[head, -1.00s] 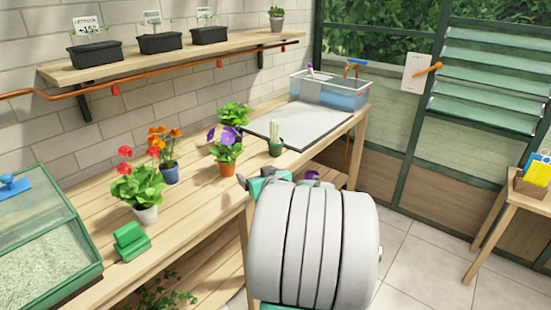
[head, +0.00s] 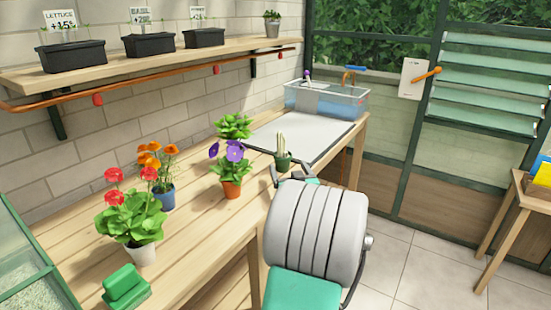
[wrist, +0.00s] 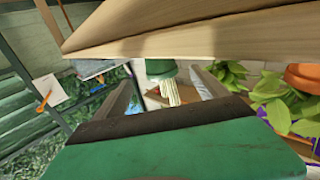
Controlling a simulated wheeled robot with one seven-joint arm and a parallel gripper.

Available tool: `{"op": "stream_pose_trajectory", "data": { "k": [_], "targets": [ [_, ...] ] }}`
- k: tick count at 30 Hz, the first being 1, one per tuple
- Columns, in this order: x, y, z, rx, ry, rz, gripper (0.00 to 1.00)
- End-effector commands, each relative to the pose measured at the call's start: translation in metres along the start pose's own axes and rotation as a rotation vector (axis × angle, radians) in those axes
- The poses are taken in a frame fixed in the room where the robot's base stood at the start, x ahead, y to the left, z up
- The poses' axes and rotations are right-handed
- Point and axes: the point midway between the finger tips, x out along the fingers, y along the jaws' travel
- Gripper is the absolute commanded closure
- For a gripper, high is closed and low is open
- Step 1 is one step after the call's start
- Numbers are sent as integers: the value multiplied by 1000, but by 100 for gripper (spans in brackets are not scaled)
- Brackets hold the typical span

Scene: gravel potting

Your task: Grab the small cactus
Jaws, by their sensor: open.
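The small cactus (head: 281,145) is pale, columnar and upright in a dark green pot, near the bench's front edge beside the grey mat. In the wrist view, which looks upside down, the cactus (wrist: 171,92) and its green pot appear between my two fingers. My gripper (head: 289,171) is open, with its fingers spread toward the pot from the front. The wrist view shows the open gripper (wrist: 163,80) too. I cannot tell whether either finger touches the pot. The pot's lower part is partly hidden by my gripper in the head view.
A purple-flowered plant (head: 232,170) in a terracotta pot stands close left of the cactus. A leafy plant (head: 233,126) is behind it. Red flowers (head: 133,215), orange flowers (head: 160,175) and a green block (head: 125,288) are further left. A clear water tub (head: 330,100) stands behind the mat (head: 305,138).

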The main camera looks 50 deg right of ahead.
Motion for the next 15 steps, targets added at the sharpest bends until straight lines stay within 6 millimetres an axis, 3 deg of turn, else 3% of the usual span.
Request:
{"op": "stream_pose_trajectory", "data": {
  "k": [9,15],
  "targets": [
    [52,-4,-1,0,-1,1,17],
    [64,-5,-2,1,-1,1,17]
  ]
}}
